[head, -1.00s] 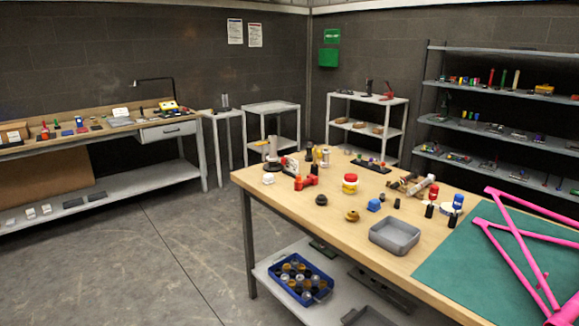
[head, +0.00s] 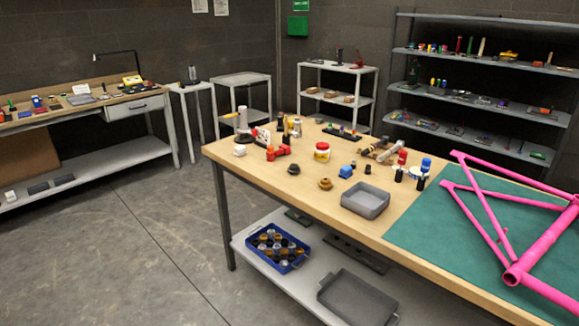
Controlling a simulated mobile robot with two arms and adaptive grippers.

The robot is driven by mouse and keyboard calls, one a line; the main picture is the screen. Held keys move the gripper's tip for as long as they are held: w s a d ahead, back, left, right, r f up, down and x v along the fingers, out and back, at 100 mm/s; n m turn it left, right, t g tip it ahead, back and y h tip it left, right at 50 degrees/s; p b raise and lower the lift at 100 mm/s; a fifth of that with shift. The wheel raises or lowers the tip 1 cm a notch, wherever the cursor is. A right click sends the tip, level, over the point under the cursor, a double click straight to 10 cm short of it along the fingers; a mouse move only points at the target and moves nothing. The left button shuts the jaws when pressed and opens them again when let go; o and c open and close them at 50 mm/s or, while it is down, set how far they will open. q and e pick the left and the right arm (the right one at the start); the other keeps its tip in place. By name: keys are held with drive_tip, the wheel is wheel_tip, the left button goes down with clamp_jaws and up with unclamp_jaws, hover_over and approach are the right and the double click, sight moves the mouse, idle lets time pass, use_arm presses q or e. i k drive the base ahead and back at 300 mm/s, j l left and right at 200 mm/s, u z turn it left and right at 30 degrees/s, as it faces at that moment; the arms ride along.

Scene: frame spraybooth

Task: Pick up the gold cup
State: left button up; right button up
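A small gold-brown, round, stepped piece (head: 325,184) sits on the wooden workbench (head: 280,185), left of a grey tray (head: 366,200). It is too small to tell whether it is a cup. A blue crate (head: 261,263) on the shelf under the bench holds several small round cup-like pieces, some amber or gold (head: 264,237), others silver or dark. A slim brassy piece (head: 286,137) stands among items at the back of the bench. I cannot tell which of these is the gold cup. Neither of my grippers shows in the head view.
A pink frame (head: 480,215) lies on a green mat (head: 425,225) at the bench's right. A second grey tray (head: 358,300) is on the lower shelf. A side bench (head: 90,110) stands left, shelving (head: 480,90) at the back right. The floor (head: 130,260) left of the workbench is clear.

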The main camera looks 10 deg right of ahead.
sight(324, 183)
drive_tip(key=z, duration=1.95)
drive_tip(key=u, duration=1.55)
drive_tip(key=i+j+z, duration=0.35)
drive_tip(key=i+j, duration=0.6)
